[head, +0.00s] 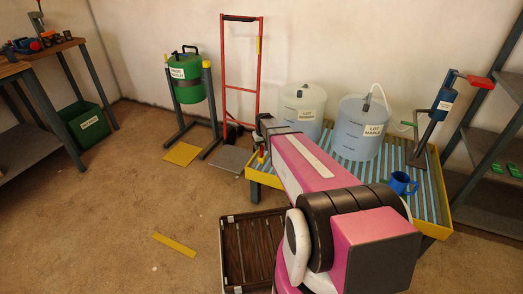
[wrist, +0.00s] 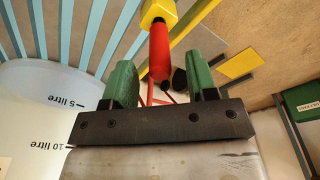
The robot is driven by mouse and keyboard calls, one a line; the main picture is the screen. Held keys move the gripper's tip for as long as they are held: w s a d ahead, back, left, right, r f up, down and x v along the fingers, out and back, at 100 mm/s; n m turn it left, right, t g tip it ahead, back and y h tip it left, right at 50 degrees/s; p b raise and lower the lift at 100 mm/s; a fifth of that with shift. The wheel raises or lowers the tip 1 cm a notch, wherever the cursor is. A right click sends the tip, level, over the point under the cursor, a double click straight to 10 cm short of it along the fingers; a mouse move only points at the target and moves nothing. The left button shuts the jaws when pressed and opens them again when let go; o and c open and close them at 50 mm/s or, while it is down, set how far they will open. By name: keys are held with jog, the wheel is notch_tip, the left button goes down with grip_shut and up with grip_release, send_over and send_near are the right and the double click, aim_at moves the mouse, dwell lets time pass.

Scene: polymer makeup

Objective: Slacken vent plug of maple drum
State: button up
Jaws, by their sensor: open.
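The maple drum (head: 360,132) is a translucent pale-blue drum labelled LOT MAPLE, upright on the slatted tray at the right. A pale hose rises from a fitting (head: 370,97) on its lid; I cannot make out the vent plug. My gripper (wrist: 160,80) is open, with green fingers. A red handle with a yellow hexagonal end (wrist: 159,40) shows between and beyond the fingers, not clasped. In the head view my pink arm reaches up-left toward the tray's left end, well left of the maple drum, and largely hides the gripper.
A second pale drum (head: 302,108) stands left of the maple drum; a drum with litre marks (wrist: 35,110) fills the wrist view's left. A blue mug (head: 401,184) and blue-handled pump (head: 440,104) are at the tray's right. A red hand truck (head: 223,70) stands behind. Floor at left is mostly clear.

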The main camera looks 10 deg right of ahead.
notch_tip(320, 180, up, 7)
jog(key=s, duration=0.1)
jog(key=shift+d+f, duration=0.1)
dwell(0.3)
jog(key=s+r+m+g, duration=0.1)
jog(key=s+r, duration=0.1)
jog(key=s, duration=1)
jog(key=s+r+m, duration=0.1)
jog(key=s+r, duration=0.2)
jog(key=s, duration=1)
jog(key=shift+g, duration=0.4)
